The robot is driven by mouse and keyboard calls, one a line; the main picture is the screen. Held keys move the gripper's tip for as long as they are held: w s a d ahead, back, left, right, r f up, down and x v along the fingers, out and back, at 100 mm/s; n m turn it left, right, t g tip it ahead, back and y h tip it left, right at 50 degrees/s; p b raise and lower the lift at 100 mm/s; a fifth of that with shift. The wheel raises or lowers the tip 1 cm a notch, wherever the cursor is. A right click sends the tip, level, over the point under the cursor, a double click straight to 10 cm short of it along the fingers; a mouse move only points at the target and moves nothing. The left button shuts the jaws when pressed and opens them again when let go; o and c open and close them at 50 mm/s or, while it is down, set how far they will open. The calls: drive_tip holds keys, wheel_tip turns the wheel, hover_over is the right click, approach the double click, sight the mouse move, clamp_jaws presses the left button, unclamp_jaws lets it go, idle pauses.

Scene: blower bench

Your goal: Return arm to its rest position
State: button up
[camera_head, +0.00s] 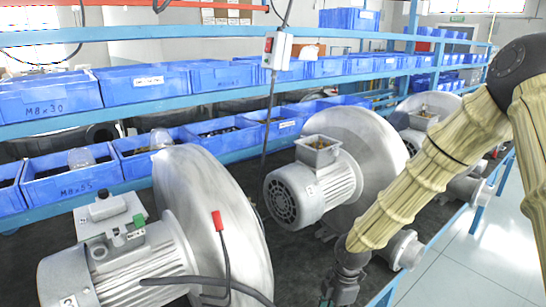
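My arm, in a yellowish cloth sleeve, comes in from the right of the head view and bends down toward the bench. My gripper (341,290) is at the lower middle, near the bench's front edge, and is partly cut off by the bottom of the picture. It is dark and small, and its fingers do not show clearly. No held thing can be made out. A grey blower (318,190) with a ribbed motor and round housing stands behind and to the left of my gripper.
Blue bins (45,103) line shelves behind. A hanging switch box (277,50) is at the upper middle. More blowers stand farther back. The floor (480,262) at right is clear.

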drive_tip(key=s+a+f+m+y+b, duration=0.1)
drive_tip(key=s+f+m, duration=0.25)
drive_tip(key=f, duration=0.25)
drive_tip(key=s+a+f+m+b, duration=0.1)
drive_tip(key=s+f+m, duration=0.1)
drive_tip(key=s+f, duration=0.4)
drive_tip(key=s+d+f+m+h+b, duration=0.1)
drive_tip(key=s+d+f+m+b, duration=0.1)
drive_tip(key=s+d+f+m, duration=0.2)
drive_tip(key=s+d+f+m+h+b, duration=0.1)
drive_tip(key=s+d+f+m+b, duration=0.2)
drive_tip(key=s+f+m, duration=0.8)
drive_tip(key=s+d+f, duration=0.1)
drive_tip(key=s+f, duration=0.1)
drive_tip(key=s, duration=0.2)
drive_tip(key=shift+s+d+t+h+b, duration=0.3)
drive_tip(key=shift+s+d+t, duration=0.1)
